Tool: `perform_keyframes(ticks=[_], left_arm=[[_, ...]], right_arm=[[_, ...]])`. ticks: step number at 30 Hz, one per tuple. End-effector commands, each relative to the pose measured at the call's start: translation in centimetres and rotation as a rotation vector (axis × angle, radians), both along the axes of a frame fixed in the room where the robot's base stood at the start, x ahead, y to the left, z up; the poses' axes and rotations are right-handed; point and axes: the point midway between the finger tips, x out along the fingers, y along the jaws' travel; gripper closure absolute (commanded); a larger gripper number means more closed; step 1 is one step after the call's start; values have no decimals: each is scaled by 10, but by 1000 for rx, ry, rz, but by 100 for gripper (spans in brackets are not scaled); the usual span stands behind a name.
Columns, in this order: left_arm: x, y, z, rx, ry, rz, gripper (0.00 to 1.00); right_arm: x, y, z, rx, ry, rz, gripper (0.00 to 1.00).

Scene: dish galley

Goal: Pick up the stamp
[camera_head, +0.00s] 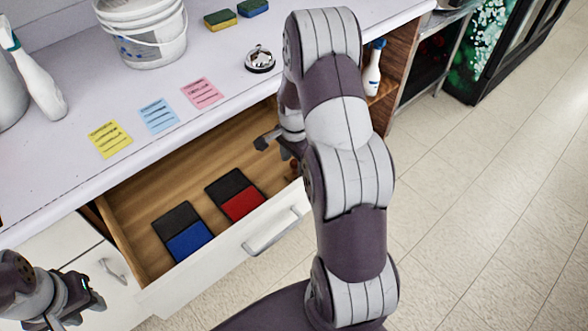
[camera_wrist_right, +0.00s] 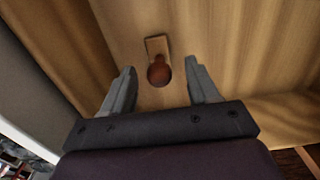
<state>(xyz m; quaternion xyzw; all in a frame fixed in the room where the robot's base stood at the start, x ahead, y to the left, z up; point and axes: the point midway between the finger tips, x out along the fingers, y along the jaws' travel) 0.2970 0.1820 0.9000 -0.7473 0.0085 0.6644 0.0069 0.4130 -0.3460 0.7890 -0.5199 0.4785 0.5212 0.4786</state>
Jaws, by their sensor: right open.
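The stamp (camera_wrist_right: 158,72) has a round reddish-brown wooden handle on a small block and stands on the drawer floor in the right wrist view. In the head view it is mostly or wholly hidden by my right arm. My right gripper (camera_wrist_right: 160,84) is open and empty, above the stamp, with its fingers on either side of the handle in the picture and apart from it. In the head view this gripper (camera_head: 277,150) is over the drawer's right end, partly covered by my arm. My left gripper (camera_head: 88,300) is at the lower left, outside the drawer; its opening is unclear.
The open wooden drawer (camera_head: 140,207) holds a blue ink pad (camera_head: 189,241) and a red ink pad (camera_head: 242,203). On the counter are yellow, blue and pink notes, a bell (camera_head: 260,60), a white bucket (camera_head: 150,40), sponges and a spray bottle (camera_head: 40,90).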

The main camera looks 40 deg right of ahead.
Motion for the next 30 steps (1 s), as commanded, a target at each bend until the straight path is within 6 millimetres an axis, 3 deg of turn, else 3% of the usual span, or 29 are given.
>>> perform_keyframes(ticks=[4,12,17,18,26,30], left_arm=[[0,0,-2,0,0,0,62],[0,0,-2,0,0,0,62],[0,0,-2,0,0,0,62],[0,0,-2,0,0,0,62],[0,0,-1,0,0,0,62],[0,0,2,0,0,0,62]], right_arm=[[0,-1,-25,1,2,1,40],[0,-1,-28,0,0,1,44],[0,-1,-28,0,0,1,96],[0,-1,-28,0,0,1,100],[1,-1,-25,-1,-2,1,100],[2,-2,2,-3,-5,1,100]])
